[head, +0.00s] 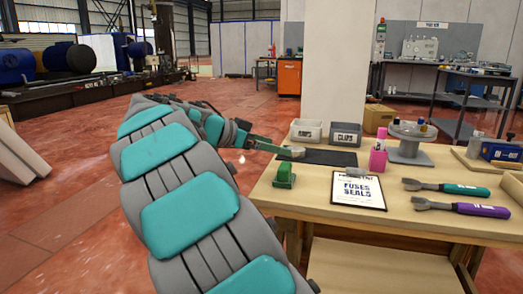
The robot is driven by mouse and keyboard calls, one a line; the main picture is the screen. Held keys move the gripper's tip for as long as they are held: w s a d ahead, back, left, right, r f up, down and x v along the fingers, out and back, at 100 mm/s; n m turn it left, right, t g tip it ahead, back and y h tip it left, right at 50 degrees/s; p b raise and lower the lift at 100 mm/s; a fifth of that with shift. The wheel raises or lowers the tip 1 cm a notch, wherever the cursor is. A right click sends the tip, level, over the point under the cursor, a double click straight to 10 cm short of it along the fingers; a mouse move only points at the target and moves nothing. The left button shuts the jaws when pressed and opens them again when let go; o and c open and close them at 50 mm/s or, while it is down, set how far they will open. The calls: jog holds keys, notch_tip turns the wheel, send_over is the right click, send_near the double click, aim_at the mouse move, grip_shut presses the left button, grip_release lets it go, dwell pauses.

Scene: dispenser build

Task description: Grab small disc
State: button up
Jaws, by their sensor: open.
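My gripper (290,152) reaches in from the left over the left end of a dark mat (325,157) on the wooden table. Its jaws are open, though the gap between the fingertips is hard to make out at this size. I see nothing held between them. I cannot clearly pick out a small disc. A small grey piece (345,170) lies near the front edge of the mat, to the right of my gripper and apart from it; its shape is too small to tell. My gripper may hide part of the mat.
Two labelled bins (306,131) stand behind the mat. Two scrapers (447,187) and a blue box (502,151) are at right.

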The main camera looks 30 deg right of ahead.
aim_at(295, 149)
jog(key=shift+w+d+f, duration=0.15)
jog(key=shift+w, duration=0.1)
jog(key=shift+x, duration=0.9)
jog(key=shift+r+x, duration=0.15)
jog(key=shift+x, duration=1.2)
jog(key=shift+r+x, duration=0.15)
jog(key=shift+x, duration=1.25)
jog(key=shift+w+d, duration=0.15)
jog(key=shift+w, duration=0.05)
jog(key=shift+c, duration=0.2)
grip_shut()
